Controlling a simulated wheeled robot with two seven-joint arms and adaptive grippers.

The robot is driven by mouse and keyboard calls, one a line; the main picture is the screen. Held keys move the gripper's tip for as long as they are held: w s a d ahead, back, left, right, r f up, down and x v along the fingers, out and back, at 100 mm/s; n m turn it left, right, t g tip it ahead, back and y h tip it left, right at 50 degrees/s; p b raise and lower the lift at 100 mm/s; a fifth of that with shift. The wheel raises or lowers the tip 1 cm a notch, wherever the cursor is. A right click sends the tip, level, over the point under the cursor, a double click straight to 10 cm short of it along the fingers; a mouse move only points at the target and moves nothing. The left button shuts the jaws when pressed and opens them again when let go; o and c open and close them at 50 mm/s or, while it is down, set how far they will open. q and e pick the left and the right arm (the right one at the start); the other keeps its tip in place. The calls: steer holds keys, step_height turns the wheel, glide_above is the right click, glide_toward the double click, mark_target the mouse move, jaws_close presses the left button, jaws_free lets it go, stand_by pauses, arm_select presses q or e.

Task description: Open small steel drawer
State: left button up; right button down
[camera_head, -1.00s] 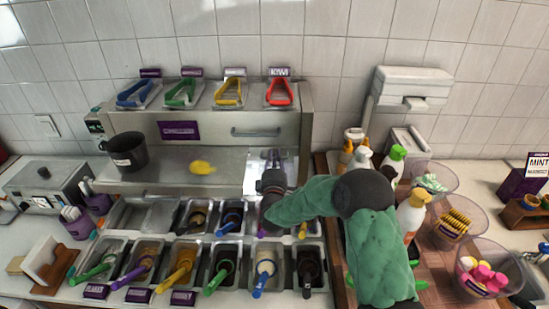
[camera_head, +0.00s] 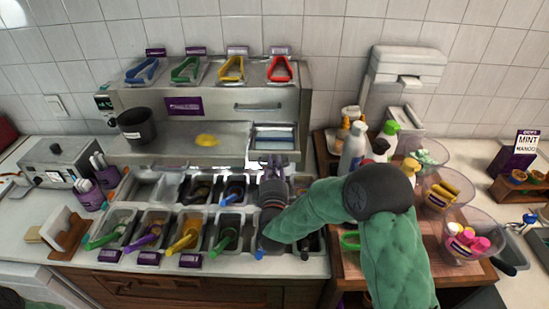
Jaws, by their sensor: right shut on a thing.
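The small steel drawer (camera_head: 273,150) is in the right part of the steel counter unit, below a wide handle. It stands pulled out, and its open top shows pale and blue contents (camera_head: 273,137). My right gripper (camera_head: 273,160) is at the drawer's front edge, shut on its handle. The fingertips and handle are small and partly hidden by the gripper body. My right arm, in a green sleeve, comes from the lower right over the topping pans. My left gripper is not in view.
Topping pans with coloured scoops (camera_head: 185,232) lie in front of and below the drawer. A black pot (camera_head: 136,125) and a yellow blob (camera_head: 206,140) are on the steel top to the left. Bottles (camera_head: 353,148) and clear bowls (camera_head: 468,238) crowd the wooden board to the right.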

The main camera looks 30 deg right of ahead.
steer(key=shift+s+a+f, duration=0.1)
steer(key=shift+s, duration=0.05)
steer(key=c, duration=1.2)
jaws_free()
steer(key=v, duration=1.2)
